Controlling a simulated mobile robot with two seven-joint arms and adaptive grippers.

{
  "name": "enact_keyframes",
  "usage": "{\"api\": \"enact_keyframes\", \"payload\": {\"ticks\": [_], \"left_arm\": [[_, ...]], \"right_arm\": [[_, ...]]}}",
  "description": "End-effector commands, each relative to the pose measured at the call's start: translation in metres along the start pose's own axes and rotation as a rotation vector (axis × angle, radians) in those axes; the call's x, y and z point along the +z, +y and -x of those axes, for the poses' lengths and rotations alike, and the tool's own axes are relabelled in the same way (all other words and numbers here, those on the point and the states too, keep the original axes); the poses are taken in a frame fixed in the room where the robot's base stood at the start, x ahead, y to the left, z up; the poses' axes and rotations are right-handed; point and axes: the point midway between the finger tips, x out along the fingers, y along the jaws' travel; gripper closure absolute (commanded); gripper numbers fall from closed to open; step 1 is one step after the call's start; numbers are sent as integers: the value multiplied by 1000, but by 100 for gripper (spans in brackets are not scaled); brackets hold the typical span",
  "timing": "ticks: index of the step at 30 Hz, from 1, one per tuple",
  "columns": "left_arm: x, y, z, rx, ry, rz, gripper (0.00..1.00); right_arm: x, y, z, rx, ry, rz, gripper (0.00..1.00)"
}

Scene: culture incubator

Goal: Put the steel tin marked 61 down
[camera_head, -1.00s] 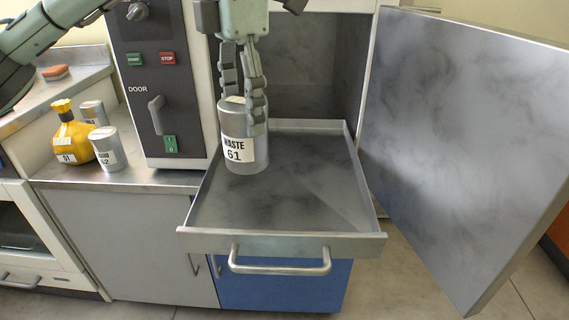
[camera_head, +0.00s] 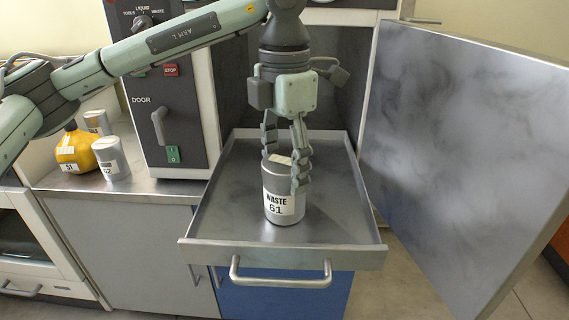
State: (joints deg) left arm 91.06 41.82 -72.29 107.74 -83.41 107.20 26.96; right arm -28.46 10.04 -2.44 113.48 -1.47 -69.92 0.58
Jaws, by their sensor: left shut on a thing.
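The steel tin marked 61 (camera_head: 284,192) is a grey cylinder with a white label reading WASTE 61. It is upright over the middle of the pulled-out metal tray (camera_head: 218,222), low and close to the tray floor. I cannot tell for sure whether its base touches the floor. My left gripper (camera_head: 286,165) comes down from above with its fingers on either side of the tin's upper part, shut on it. My right gripper is not in view.
The tray has low walls and a front handle (camera_head: 281,281). An open door (camera_head: 460,160) stands to the right. A control panel (camera_head: 160,110) stands left. A yellow flask (camera_head: 76,152), a tin marked 62 (camera_head: 110,158) and another tin (camera_head: 97,122) stand on the left counter.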

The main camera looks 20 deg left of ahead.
Motion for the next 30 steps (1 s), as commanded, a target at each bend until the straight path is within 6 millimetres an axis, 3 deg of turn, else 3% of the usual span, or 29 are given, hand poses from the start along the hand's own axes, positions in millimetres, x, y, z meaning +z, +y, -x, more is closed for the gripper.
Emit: {"api": "enact_keyframes", "payload": {"ticks": [5,6,11,23,25,30], "left_arm": [[0,0,-3,0,-1,0,81],[0,0,-3,0,0,0,39],[0,0,-2,0,0,0,21],[0,0,3,0,0,0,21],[1,0,12,1,-4,1,21],[2,0,48,2,-4,1,21]], "right_arm": [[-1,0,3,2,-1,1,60],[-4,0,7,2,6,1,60],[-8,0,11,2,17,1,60],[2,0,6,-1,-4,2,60],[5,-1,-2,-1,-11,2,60],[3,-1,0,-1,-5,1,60]]}}
